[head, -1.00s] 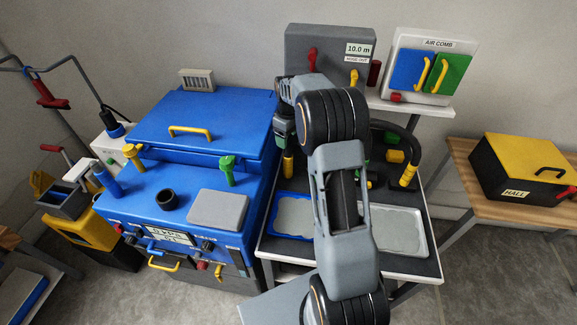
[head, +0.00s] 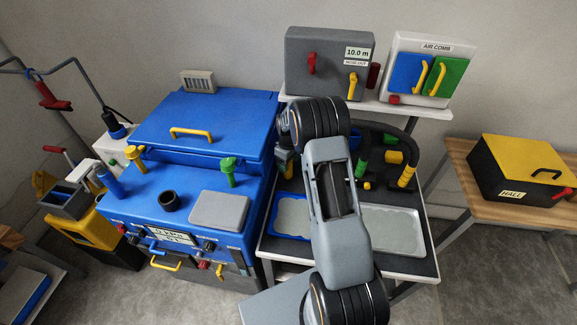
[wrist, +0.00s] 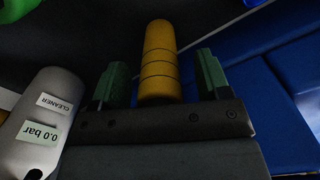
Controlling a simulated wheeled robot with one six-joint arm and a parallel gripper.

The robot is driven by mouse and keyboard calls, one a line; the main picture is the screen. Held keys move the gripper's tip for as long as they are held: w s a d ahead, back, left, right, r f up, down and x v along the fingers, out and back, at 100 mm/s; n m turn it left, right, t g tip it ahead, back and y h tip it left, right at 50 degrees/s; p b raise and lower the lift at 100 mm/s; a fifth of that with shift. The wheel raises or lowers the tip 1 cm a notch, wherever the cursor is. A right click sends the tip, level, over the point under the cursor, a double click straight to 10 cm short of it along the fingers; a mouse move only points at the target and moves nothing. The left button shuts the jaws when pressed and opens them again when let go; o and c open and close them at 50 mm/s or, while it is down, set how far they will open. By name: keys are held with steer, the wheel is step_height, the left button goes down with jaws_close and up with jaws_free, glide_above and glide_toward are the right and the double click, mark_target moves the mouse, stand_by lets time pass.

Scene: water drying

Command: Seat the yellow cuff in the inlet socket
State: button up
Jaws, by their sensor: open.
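A yellow cylinder with dark rings, likely the yellow cuff (wrist: 160,38), stands between the green fingers of my gripper (wrist: 161,75) in the wrist view. The fingers are apart, with a gap visible on each side of it. In the head view my gripper is mostly hidden behind my arm, left of it, above the back left of the dark-topped table; the cylinder cannot be made out there.
The blue machine (head: 150,229) carries green and yellow knobs and a grey pad (head: 219,209). A black hose with yellow and green bands (head: 406,176) lies right of my arm. Trays (head: 397,229) lie in front. A grey cylinder labelled CLEANER (wrist: 45,123) is beside my gripper.

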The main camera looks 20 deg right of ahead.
steer(key=shift+f, duration=0.2)
steer(key=shift+c, duration=0.4)
steer(key=c, duration=1)
steer(key=shift+o, duration=0.2)
steer(key=shift+r, duration=0.15)
